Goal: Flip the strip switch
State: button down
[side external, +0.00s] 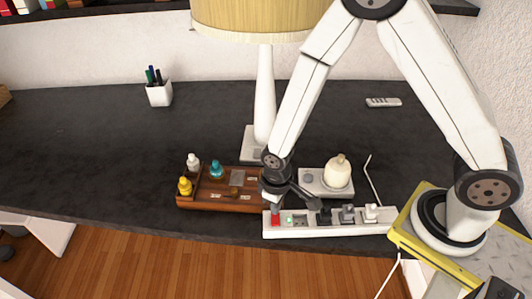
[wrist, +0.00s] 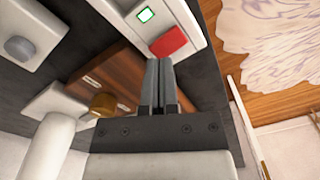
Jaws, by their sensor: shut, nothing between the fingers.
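A white power strip (side external: 340,230) lies along the desk's front edge, with plugs in its right part. Its red switch (side external: 275,219) is at the left end, beside a small lit green light (side external: 290,219). In the wrist view the red switch (wrist: 168,41) and the green light (wrist: 145,14) show at the top. My gripper (side external: 275,207) is over the strip's left end, pointing down. Its fingers (wrist: 158,68) are shut and empty, with their tips close to the red switch. I cannot tell whether they touch it.
A wooden tray (side external: 217,207) with small bottles stands just left of the strip. A white box (side external: 313,184) with a knob and a cream bottle (side external: 337,171) is behind it. A lamp (side external: 265,100) stands further back. The desk's left side is mostly clear.

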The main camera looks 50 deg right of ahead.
jog(key=shift+f, duration=0.85)
dwell(0.8)
jog(key=shift+r, duration=3.5)
jog(key=shift+d+r, duration=0.1)
jog(key=s+d+r+m+t, duration=0.2)
jog(key=s+d+r+m, duration=0.1)
jog(key=d+r, duration=0.6)
jog(key=shift+s+d+r+t, duration=0.15)
jog(key=shift+s+d+t, duration=0.15)
jog(key=shift+s+d, duration=0.4)
